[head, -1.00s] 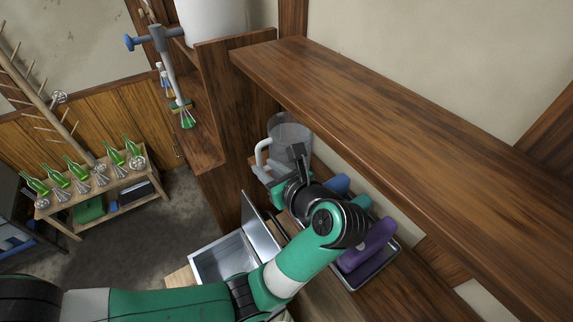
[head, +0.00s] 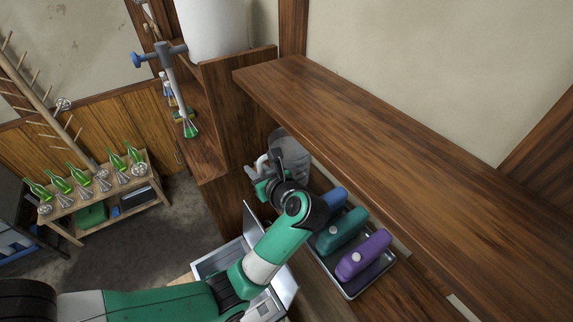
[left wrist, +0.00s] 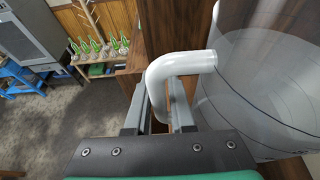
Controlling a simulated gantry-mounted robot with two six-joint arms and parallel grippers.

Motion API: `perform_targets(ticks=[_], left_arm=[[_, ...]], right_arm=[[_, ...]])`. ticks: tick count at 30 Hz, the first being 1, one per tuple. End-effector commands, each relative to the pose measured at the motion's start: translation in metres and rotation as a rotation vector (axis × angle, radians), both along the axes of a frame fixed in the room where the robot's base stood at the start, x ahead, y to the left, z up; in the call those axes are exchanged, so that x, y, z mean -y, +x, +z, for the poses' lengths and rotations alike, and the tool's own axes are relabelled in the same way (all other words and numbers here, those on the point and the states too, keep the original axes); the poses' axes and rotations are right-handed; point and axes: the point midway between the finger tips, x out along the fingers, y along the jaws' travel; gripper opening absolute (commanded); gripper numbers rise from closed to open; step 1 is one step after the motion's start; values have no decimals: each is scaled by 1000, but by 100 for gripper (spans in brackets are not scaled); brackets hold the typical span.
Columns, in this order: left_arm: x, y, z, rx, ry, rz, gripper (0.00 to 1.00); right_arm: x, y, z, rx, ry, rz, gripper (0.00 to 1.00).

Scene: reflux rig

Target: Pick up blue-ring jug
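A clear jug (head: 291,158) with a white handle stands beside the wooden upright, below the high shelf. My left gripper (head: 257,171) is at the jug's handle side. In the wrist view its two fingers (left wrist: 159,112) are apart, with the handle's upright part between them; whether they touch it is unclear. My right gripper is not in view.
A metal tray (head: 350,293) holds blue (head: 335,199), teal (head: 341,230) and purple (head: 364,256) containers right of my arm. The wooden shelf (head: 400,150) overhangs the jug. A bench (head: 95,195) with green bottles stands far left.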

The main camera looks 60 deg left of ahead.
Motion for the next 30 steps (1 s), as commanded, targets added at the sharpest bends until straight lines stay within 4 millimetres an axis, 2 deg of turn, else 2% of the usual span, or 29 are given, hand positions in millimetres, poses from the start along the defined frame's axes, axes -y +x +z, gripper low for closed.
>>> perform_targets(ticks=[1, 3, 30], left_arm=[[0, 0, 0, 0, 0, 0, 11], [0, 0, 0, 0, 0, 0, 0], [0, 0, 1, 1, 1, 0, 0]], right_arm=[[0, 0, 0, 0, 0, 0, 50], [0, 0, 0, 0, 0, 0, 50], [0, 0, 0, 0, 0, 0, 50]])
